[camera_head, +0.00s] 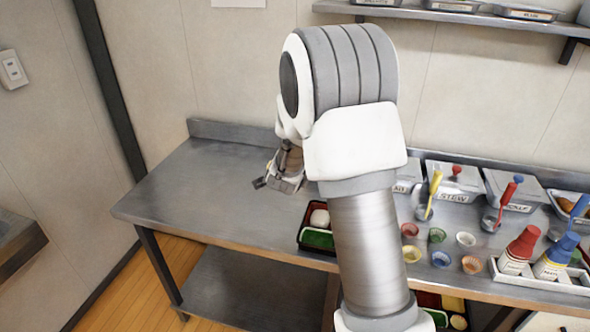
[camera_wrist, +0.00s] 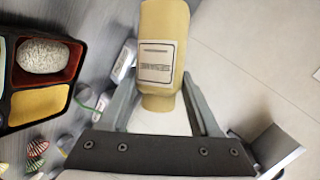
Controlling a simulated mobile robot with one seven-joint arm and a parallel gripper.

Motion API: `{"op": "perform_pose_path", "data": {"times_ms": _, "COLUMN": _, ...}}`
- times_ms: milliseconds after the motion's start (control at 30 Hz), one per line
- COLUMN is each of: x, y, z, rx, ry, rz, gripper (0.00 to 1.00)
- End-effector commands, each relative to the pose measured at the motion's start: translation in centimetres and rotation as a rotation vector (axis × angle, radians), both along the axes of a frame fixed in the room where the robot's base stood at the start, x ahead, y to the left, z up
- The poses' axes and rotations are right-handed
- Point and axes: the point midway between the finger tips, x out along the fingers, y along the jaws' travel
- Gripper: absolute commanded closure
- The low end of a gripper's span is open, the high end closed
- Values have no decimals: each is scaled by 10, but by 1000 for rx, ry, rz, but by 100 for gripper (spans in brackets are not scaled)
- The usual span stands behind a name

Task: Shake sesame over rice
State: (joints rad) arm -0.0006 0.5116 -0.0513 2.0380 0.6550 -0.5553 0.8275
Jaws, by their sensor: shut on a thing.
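My gripper (camera_wrist: 160,80) is shut on a tan shaker bottle (camera_wrist: 163,28) with a pale label, held between its two fingers in the wrist view. A dark bento tray (camera_wrist: 78,68) lies left of the gripper, apart from the bottle. A speckled mound of rice (camera_wrist: 44,56) sits in its red compartment, beside a yellow compartment. In the head view a tray (camera_head: 303,243) with white rice (camera_head: 319,218) and a green compartment is partly hidden by my arm. My gripper (camera_head: 275,180) is behind it to the left, low over the counter.
Small colored cups (camera_head: 440,259), lidded containers (camera_head: 455,182) with spoons, and a bottle rack (camera_head: 540,277) holding red and blue bottles stand on the right. A shelf (camera_head: 440,14) hangs on the back wall. The counter's left part (camera_head: 190,195) is clear.

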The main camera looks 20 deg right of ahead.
Motion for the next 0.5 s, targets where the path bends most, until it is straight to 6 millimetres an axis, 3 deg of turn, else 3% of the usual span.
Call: {"op": "perform_pose_path", "data": {"times_ms": 500, "x": -1, "y": -3, "z": -4, "rx": 106, "ry": -74, "rz": -1, "gripper": 48}}
